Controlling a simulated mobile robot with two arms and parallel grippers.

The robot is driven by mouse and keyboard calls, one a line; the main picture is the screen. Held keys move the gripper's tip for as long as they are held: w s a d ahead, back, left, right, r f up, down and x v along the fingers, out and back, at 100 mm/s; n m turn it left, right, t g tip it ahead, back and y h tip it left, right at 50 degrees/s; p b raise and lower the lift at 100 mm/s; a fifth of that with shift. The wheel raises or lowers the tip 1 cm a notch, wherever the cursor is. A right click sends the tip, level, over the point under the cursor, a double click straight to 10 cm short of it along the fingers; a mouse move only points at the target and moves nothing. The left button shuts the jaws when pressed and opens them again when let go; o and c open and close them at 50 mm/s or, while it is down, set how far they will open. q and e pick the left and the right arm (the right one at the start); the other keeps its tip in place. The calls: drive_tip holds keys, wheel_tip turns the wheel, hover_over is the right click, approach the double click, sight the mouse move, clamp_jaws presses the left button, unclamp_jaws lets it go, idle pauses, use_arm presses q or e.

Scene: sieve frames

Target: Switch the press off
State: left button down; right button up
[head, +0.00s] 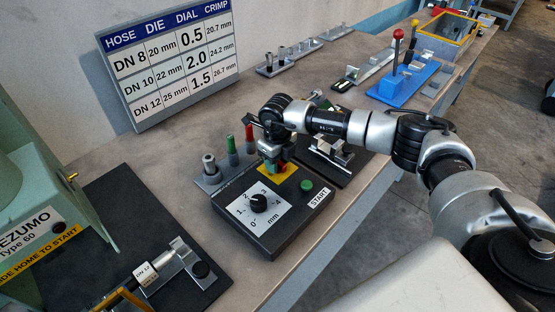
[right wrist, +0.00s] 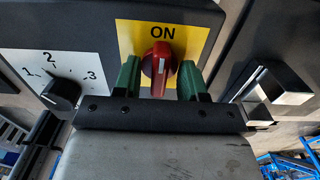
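The press's control box (head: 290,226) is black, with a dial (head: 258,203), a green START button (head: 307,185) and a yellow switch plate (head: 291,179). In the right wrist view, the red rotary switch (right wrist: 157,72) sits on the yellow plate, its white mark pointing up at the word ON. My right gripper (right wrist: 160,73) has its green fingers on either side of the red switch, with gaps showing; it is open. My left gripper is not in view.
The green press (head: 30,180) stands at the left with a hose clamp fixture (head: 185,265) before it. A settings board (head: 170,60) leans at the wall. Red and green handled tools (head: 249,138) stand behind the box.

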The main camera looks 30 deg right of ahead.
clamp_jaws()
